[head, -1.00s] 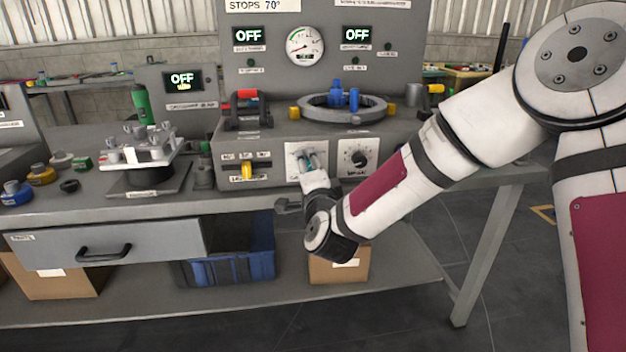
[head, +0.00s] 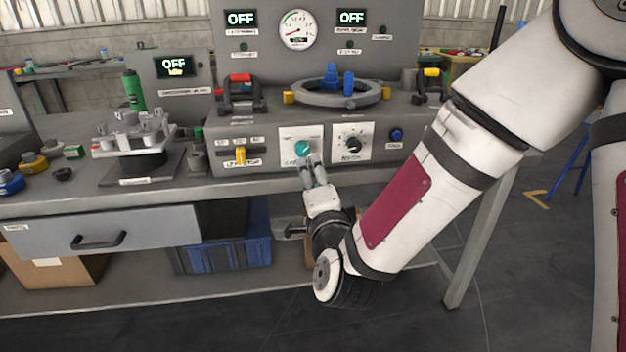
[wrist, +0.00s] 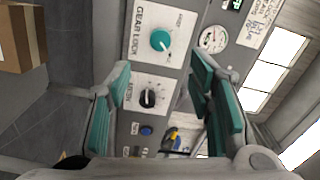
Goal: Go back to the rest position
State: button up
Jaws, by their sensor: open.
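My gripper (head: 314,172) is open and empty in front of the control panel, just below and right of the teal knob (head: 302,148) on its white plate. In the wrist view my gripper (wrist: 160,100) shows its two teal-padded fingers spread wide, with nothing between them but the panel beyond. The teal knob (wrist: 160,40) there sits on a plate labelled GEAR LOCK, apart from the fingers. A black knob (head: 352,144) is on the plate to its right; it also shows in the wrist view (wrist: 148,97).
A blue button (head: 396,135) and a yellow lever (head: 240,155) flank the knobs. A grey ring fixture (head: 330,95) stands on top of the panel. The bench has a drawer (head: 100,238) at left, with a blue crate (head: 225,245) below. Floor is free at right.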

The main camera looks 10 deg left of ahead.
jog(key=s+d+f+n+g+h, duration=0.2)
jog(key=s+d+n+g+h, duration=0.1)
jog(key=s+d+n+g, duration=0.9)
jog(key=s+d+r+g+h, duration=0.15)
jog(key=s+d, duration=0.25)
jog(key=s, duration=0.5)
jog(key=s+d+r+g, duration=0.15)
jog(key=s+d, duration=0.25)
jog(key=s, duration=0.5)
jog(key=s+d+r+g, duration=0.15)
jog(key=s+d, duration=0.25)
jog(key=s, duration=0.4)
notch_tip(320, 180, up, 26)
jog(key=t+p, duration=0.3)
jog(key=p, duration=2.3)
jog(key=shift+d, duration=0.4)
